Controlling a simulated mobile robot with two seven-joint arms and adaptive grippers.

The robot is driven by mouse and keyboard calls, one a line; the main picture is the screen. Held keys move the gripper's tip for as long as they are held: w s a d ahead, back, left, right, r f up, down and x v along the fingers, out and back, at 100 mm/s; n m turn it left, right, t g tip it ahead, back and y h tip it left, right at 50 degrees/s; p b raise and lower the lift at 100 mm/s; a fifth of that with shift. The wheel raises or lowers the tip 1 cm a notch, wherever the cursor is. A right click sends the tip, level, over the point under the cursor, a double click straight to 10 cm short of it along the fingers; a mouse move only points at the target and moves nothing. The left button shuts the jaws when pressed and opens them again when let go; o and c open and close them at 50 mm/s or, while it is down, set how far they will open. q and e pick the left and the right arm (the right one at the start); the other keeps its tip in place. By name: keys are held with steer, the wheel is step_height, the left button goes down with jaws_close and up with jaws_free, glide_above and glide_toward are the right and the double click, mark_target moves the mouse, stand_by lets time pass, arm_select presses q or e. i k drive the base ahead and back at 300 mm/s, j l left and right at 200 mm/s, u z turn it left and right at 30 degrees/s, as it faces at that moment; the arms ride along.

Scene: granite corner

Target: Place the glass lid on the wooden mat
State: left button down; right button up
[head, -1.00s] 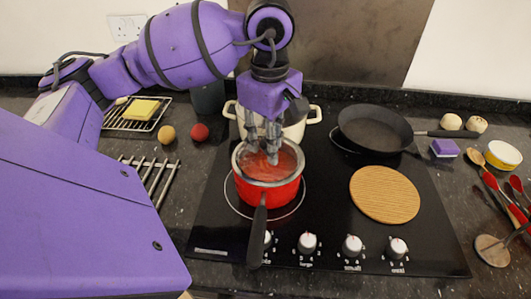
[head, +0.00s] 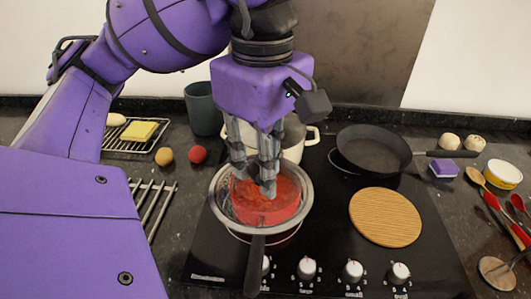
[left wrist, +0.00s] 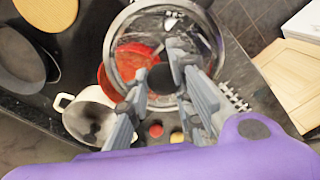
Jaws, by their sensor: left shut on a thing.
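The glass lid (head: 222,203) has a steel rim and a black knob. My left gripper (head: 256,187) is shut on the knob and holds the lid raised over the red saucepan (head: 269,238), whose red contents show through the glass. In the left wrist view the lid (left wrist: 190,40) hangs between and beyond the fingers (left wrist: 161,78), with the saucepan (left wrist: 106,82) partly showing past its rim. The round wooden mat (head: 386,217) lies bare on the right of the hob; it also shows in the left wrist view (left wrist: 47,12). My right gripper is not in view.
A black frying pan (head: 372,150) stands behind the mat. A cream pot (head: 296,140) stands behind the saucepan. The saucepan's black handle (head: 255,268) points to the front. A purple sponge (head: 443,168) and utensils lie at right. The hob between saucepan and mat is clear.

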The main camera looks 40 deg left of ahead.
mark_target(386, 214)
steer(key=i+l, duration=0.1)
steer(key=l, duration=0.2)
steer(key=i+l, duration=0.15)
steer(key=l, duration=0.15)
steer(key=i+l, duration=0.1)
steer(key=l, duration=0.2)
steer(key=i+l, duration=0.15)
steer(key=l, duration=0.15)
